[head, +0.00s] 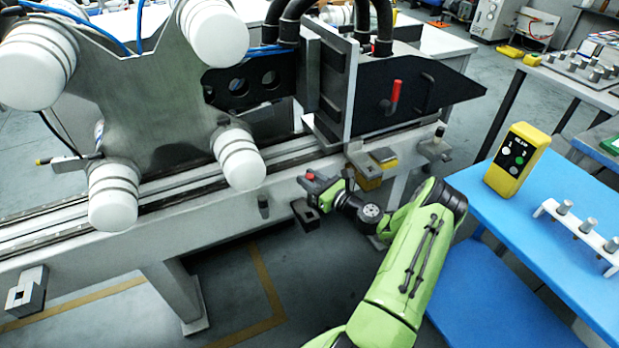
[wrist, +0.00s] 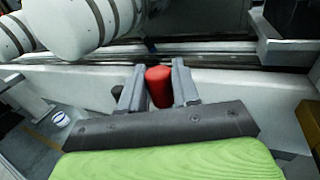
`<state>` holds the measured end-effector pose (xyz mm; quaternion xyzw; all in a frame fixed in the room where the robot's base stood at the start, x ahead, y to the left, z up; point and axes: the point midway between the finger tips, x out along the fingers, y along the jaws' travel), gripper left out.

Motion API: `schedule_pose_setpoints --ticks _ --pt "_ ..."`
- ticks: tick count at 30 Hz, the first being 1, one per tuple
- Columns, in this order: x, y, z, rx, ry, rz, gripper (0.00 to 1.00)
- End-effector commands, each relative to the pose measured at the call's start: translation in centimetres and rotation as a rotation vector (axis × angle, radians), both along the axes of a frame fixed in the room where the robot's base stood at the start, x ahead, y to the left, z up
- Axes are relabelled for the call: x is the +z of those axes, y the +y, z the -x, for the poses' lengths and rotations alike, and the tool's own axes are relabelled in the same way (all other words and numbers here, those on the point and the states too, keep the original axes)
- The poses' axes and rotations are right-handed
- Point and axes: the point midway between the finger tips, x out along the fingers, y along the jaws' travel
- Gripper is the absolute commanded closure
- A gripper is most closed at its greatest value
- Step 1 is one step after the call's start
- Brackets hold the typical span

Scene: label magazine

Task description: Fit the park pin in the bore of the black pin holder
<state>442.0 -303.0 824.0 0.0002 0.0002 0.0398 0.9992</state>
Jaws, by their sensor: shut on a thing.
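My gripper (head: 312,182) is in front of the machine's front beam, with its jaws shut on a red-topped pin, which I take to be the park pin (wrist: 158,87). Its red end also shows at the gripper in the head view (head: 310,175). In the wrist view the red part stands between the two grey fingers (wrist: 158,92); its lower part is hidden. A black block with an opening, apparently the black pin holder (head: 306,214), sits on the beam's front face just below my gripper in the head view. I cannot tell the gap between pin and bore.
A dark peg (head: 263,205) stands out from the beam left of my gripper. A yellow block (head: 368,180) is close on the right. White rollers (head: 240,157) hang at upper left. A blue table (head: 545,235) with a yellow control box (head: 517,160) is at right.

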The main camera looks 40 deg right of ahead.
Motion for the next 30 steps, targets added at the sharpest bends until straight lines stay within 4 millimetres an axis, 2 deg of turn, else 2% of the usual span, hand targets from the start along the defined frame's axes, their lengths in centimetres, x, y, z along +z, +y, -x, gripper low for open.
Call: schedule_pose_setpoints --ticks 1,3,9,30 --pt "-1.0 0.0 0.0 0.0 -0.001 -0.001 0.99" --pt "-1.8 0.0 0.0 0.0 -0.001 0.0 0.99" --pt "-3.5 0.0 0.0 0.001 -0.001 0.0 0.99" --pt "-3.4 0.1 0.0 0.001 -0.001 0.001 0.99"
